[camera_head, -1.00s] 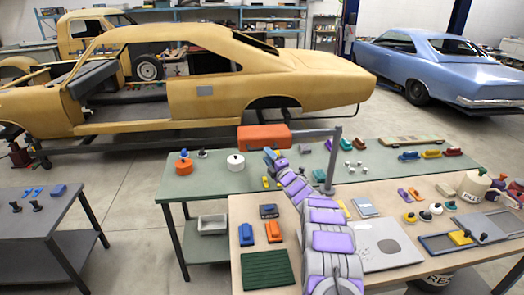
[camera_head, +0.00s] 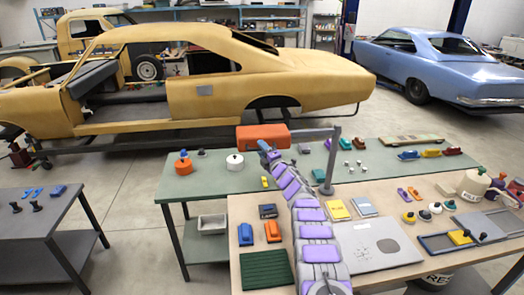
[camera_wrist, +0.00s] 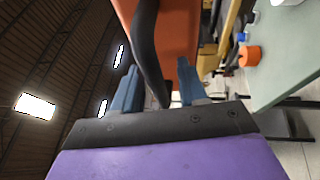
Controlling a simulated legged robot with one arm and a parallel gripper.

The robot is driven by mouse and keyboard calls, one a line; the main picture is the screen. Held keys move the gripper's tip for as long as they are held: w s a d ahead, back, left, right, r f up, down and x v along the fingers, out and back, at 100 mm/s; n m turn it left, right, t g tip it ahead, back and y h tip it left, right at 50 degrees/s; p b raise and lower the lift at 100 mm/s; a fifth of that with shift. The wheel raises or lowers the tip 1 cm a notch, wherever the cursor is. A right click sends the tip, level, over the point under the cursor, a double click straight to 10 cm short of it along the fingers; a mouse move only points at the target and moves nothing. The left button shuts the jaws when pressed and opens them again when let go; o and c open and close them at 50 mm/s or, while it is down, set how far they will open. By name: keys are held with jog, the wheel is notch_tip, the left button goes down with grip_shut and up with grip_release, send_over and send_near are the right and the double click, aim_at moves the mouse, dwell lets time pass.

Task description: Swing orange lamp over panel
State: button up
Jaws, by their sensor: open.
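The orange lamp head (camera_head: 263,137) hangs on a grey arm from a post (camera_head: 327,175) on the bench. It also fills the top of the wrist view (camera_wrist: 182,30). A light grey panel with a round darker patch (camera_head: 370,262) lies flat on the near table, to the right of my arm. My gripper (camera_head: 268,151) is just below the lamp head. In the wrist view my gripper's blue fingers (camera_wrist: 158,70) are apart, with a dark curved handle (camera_wrist: 150,50) of the lamp between them. I cannot tell whether the fingers touch it.
The green bench (camera_head: 215,186) holds an orange pot (camera_head: 184,167) and a white pot (camera_head: 235,162) left of the lamp. The near wooden table (camera_head: 239,220) is crowded with small blocks and tools. A tan car shell (camera_head: 200,85) stands behind.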

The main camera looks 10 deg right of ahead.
dwell(0.3)
jog(key=c, duration=0.6)
jog(key=shift+a, duration=0.1)
grip_shut()
